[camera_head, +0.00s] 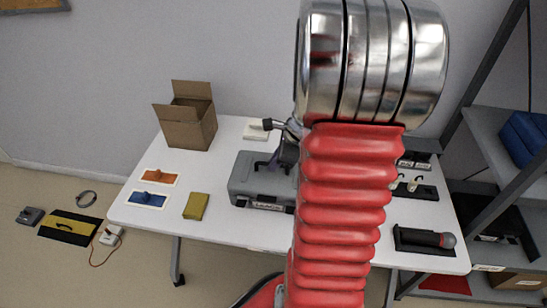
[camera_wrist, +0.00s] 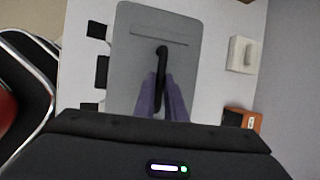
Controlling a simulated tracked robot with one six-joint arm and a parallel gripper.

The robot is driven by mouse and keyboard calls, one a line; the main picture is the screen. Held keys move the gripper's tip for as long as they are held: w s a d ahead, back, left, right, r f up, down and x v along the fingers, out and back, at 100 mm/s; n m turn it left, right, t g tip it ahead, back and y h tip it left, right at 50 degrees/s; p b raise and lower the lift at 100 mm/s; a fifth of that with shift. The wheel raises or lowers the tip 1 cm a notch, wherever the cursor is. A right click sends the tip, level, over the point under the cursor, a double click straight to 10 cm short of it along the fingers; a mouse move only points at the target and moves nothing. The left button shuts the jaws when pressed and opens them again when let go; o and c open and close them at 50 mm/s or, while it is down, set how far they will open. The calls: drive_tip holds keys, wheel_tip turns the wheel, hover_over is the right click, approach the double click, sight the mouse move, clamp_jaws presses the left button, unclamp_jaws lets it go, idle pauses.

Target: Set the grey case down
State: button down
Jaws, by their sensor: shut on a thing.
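The grey case (camera_head: 243,184) is at the middle of the white table in the head view, partly hidden behind my red arm. A label shows on its front side. In the wrist view the case (camera_wrist: 130,50) lies below my gripper, with a black handle (camera_wrist: 162,62) on its top. My gripper (camera_wrist: 163,98) has two purple fingers, shut on the black handle. In the head view my gripper (camera_head: 270,163) is at the top of the case. I cannot tell whether the case touches the table.
The white table (camera_head: 226,148) holds an open cardboard box (camera_head: 188,122), a yellow block (camera_head: 196,206), orange (camera_head: 158,177) and blue (camera_head: 147,199) pieces at left, and a microphone in a black tray (camera_head: 425,239) at right. A shelf (camera_head: 500,135) stands at right. Table in front of the case is clear.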

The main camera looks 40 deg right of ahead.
drive_tip(key=c, duration=1.8)
unclamp_jaws()
drive_tip(key=v, duration=1.2)
drive_tip(key=shift+a, duration=0.1)
